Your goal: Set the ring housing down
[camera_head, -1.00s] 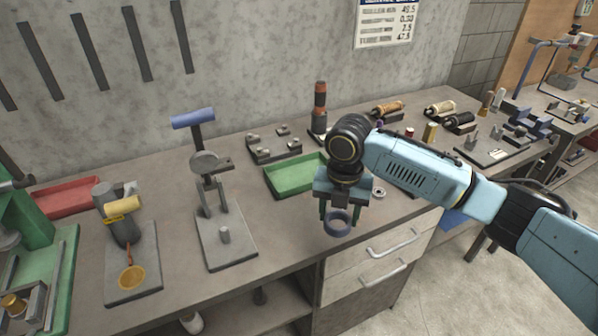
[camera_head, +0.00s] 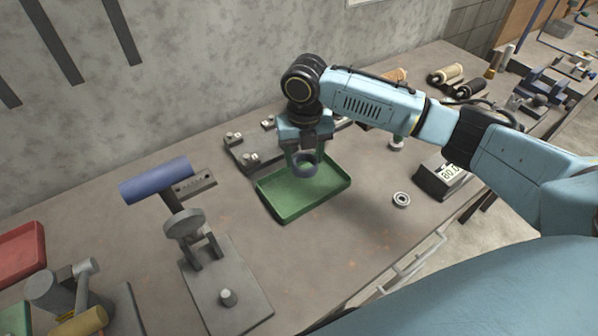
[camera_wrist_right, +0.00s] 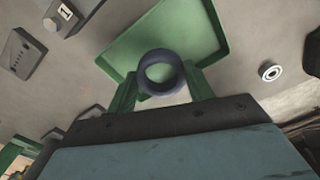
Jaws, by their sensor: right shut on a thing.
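The ring housing (camera_head: 305,165) is a dark blue-grey ring held between the green fingers of my right gripper (camera_head: 304,160). It is over the green tray (camera_head: 325,192) in the head view. In the right wrist view the ring housing (camera_wrist_right: 161,72) sits between the two green fingertips (camera_wrist_right: 161,88), with the green tray (camera_wrist_right: 205,30) behind it. The tray looks empty. I cannot tell the exact gap between ring and tray floor. My left gripper is not in view.
A bearing (camera_head: 401,199) lies on the bench right of the tray, near a digital readout box (camera_head: 440,178). A press with a blue handle (camera_head: 157,181) stands to the left. A grey fixture block (camera_head: 240,150) is behind the tray. Bench in front of the tray is clear.

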